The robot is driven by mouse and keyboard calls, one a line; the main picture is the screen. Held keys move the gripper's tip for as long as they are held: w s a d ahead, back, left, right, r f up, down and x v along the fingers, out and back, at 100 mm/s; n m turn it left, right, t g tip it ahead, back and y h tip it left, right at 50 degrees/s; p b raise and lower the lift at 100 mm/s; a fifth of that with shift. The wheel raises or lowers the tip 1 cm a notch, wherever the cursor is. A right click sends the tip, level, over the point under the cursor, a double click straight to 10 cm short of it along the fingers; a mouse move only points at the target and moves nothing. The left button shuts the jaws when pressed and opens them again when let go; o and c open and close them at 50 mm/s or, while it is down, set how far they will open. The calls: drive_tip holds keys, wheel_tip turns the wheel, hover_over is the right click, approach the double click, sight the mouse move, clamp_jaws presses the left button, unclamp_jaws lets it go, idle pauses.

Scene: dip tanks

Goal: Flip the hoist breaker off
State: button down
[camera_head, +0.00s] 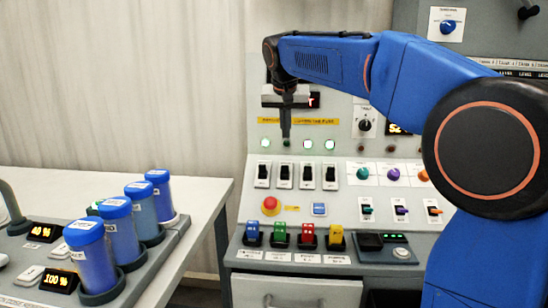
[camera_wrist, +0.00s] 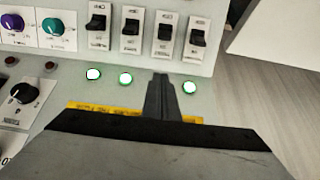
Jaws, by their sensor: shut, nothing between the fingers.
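Four black breaker switches on white plates stand in a row on the console. In the head view they are the far left switch (camera_head: 263,174), the second (camera_head: 286,176), the third (camera_head: 308,177) and the far right one (camera_head: 331,178). The row shows upside down in the wrist view (camera_wrist: 165,30). Their labels are too small to read, so I cannot tell which is the hoist breaker, nor the lever positions. My gripper (camera_head: 286,137) is shut and empty, pointing down above the second switch, apart from it. Its fingers (camera_wrist: 161,88) hide one lamp in the wrist view.
Green-white lamps (camera_head: 308,143) are lit above the switches. A red emergency button (camera_head: 270,205), coloured rockers (camera_head: 308,235) and knobs (camera_head: 393,174) sit close by. Blue-capped cylinders (camera_head: 118,225) stand on the left bench.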

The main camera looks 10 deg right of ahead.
drive_tip(key=shift+w+a, duration=0.1)
drive_tip(key=shift+a, duration=0.05)
hover_over(285, 170)
drive_tip(key=w+d, duration=0.1)
drive_tip(key=w, duration=0.4)
drive_tip(key=f, duration=0.8)
drive_tip(key=shift+s+d+f, duration=0.1)
drive_tip(key=shift+s+f, duration=0.1)
drive_tip(key=shift+f, duration=0.1)
drive_tip(key=shift+s+a+f, duration=0.1)
drive_tip(key=shift+s+a, duration=0.1)
drive_tip(key=shift+s, duration=0.35)
drive_tip(key=shift+s+a+f, duration=0.1)
drive_tip(key=shift+s+a, duration=0.05)
drive_tip(key=shift+s, duration=0.4)
drive_tip(key=shift+s+a+f, duration=0.2)
drive_tip(key=shift+s+a, duration=0.05)
drive_tip(key=shift+s, duration=0.5)
